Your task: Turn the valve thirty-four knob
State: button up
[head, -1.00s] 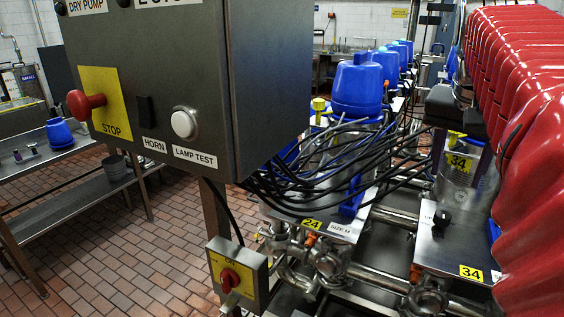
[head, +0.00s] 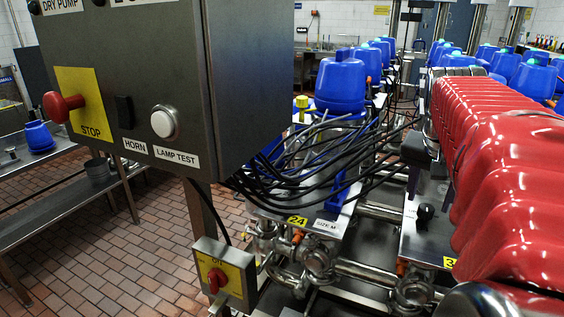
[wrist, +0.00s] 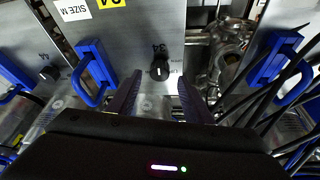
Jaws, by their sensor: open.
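The valve thirty-four knob is a small black knob (head: 425,212) on a grey metal plate (head: 428,240), right of centre in the head view. A partly covered yellow label (head: 450,262) sits at the plate's lower edge. In the wrist view the knob (wrist: 159,70) has a white mark and sits beside a small "34" print, upper middle. My gripper (wrist: 160,92) is open, with its two dark fingers on either side below the knob. The knob lies between and beyond the fingertips, and nothing is held. In the head view my red-covered arm (head: 510,170) hides the gripper.
Blue handles (wrist: 95,72) and (wrist: 272,58) stand on both sides of the fingers. Black cables (head: 320,160) bunch left of the plate. A grey control box (head: 150,90) and a red switch (head: 217,278) stand at left. Steel pipes (head: 370,275) run below.

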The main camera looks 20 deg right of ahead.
aim_at(427, 208)
jog(key=shift+x, duration=1.6)
jog(key=shift+c, duration=0.5)
